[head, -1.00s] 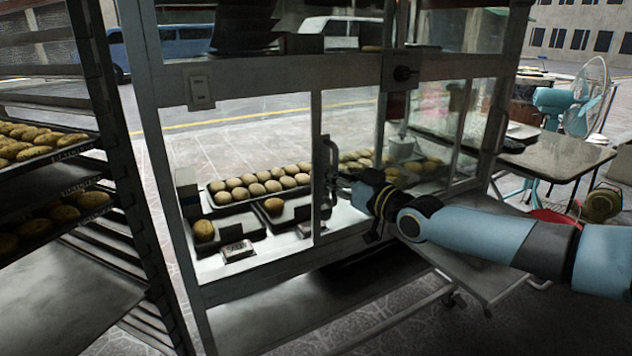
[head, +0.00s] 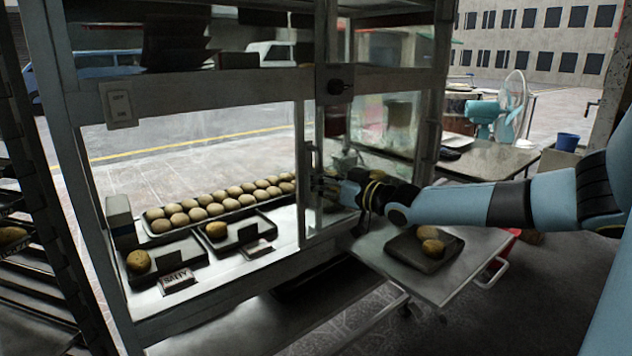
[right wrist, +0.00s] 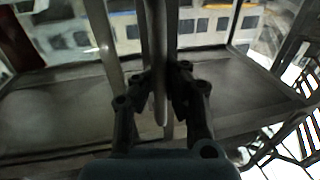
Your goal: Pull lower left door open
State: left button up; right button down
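The lower left door's upright handle (head: 312,160) is a slim bar near the middle of the glass case (head: 215,70). My right gripper (head: 325,186) is at the handle's lower part. In the right wrist view its fingers (right wrist: 160,95) close in on both sides of the upright bar (right wrist: 159,50), and I read them as shut on it. I cannot tell from these frames whether the door stands ajar. Behind the case front, several pale buns lie on a tray (head: 150,231). My left gripper is not in view.
A dark tray with buns (head: 400,250) rests on a side shelf (head: 470,270) below my right arm. A metal rack (head: 35,270) stands close on the left. A table (head: 490,160) with a blue fan (head: 510,110) is at the back right.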

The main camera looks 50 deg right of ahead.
jog(key=c, duration=1.5)
grip_release()
jog(key=shift+s+d+f, duration=0.15)
jog(key=shift+s+f, duration=0.05)
jog(key=shift+s, duration=0.25)
jog(key=shift+o, duration=0.8)
jog(key=shift+w+r, duration=0.1)
jog(key=shift+w, duration=0.05)
jog(key=s, duration=1.2)
jog(key=shift+a, duration=0.4)
